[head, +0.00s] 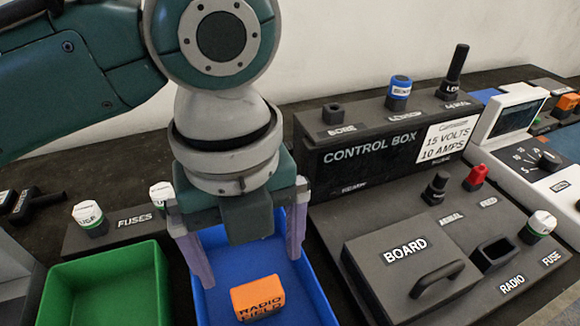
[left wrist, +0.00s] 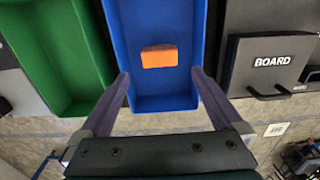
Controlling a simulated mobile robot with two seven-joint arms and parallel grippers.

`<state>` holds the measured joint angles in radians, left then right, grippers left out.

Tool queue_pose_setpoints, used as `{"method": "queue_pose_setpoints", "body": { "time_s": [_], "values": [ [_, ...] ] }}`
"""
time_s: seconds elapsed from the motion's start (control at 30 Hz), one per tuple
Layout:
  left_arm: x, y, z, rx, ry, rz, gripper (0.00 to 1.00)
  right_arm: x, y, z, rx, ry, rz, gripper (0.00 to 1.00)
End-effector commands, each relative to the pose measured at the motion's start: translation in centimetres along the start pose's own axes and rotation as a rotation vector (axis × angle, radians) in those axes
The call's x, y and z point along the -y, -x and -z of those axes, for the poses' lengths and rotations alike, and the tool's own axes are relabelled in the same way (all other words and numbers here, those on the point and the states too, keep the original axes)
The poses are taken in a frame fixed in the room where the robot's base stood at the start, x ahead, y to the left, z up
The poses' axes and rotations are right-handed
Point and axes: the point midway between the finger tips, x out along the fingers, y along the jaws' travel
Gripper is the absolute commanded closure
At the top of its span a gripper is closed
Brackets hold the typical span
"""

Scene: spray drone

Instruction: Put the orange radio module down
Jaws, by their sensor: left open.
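The orange radio module (head: 257,297) lies on the floor of the blue tray (head: 318,287), with dark lettering on its side. It also shows in the left wrist view (left wrist: 159,56), inside the blue tray (left wrist: 163,100) and apart from the tray's walls. My left gripper (head: 248,268) is open and empty above the blue tray, its two purple-grey fingers spread wide. In the left wrist view the fingertips (left wrist: 160,76) stand either side of the tray's near end, and neither touches the module. My right gripper is not in view.
A green tray (head: 110,288) stands left of the blue one and looks empty. Behind it is a fuse rack (head: 120,222) with white-topped fuses. Right are the control box (head: 380,150), the board cover (head: 405,262) with its handle, and an empty radio socket (head: 494,253).

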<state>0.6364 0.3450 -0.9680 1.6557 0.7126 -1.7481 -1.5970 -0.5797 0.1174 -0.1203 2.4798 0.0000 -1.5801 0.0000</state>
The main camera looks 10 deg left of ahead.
Motion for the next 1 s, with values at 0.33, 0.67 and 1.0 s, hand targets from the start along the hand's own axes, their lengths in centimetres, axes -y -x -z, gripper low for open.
{"method": "queue_pose_setpoints", "body": {
  "time_s": [0.33, 0.67, 1.0],
  "values": [
    [0.0, 3.3, 0.0, -0.001, 0.001, 0.0, 0.0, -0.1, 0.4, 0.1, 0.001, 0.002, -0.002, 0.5],
    [0.8, 1.5, 5.4, -0.135, 0.579, 0.197, 0.0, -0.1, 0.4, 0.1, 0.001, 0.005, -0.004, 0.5],
    [-8.8, 0.3, 5.5, -0.203, 1.954, 0.342, 0.0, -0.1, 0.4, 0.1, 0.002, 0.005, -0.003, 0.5]
  ]
}}
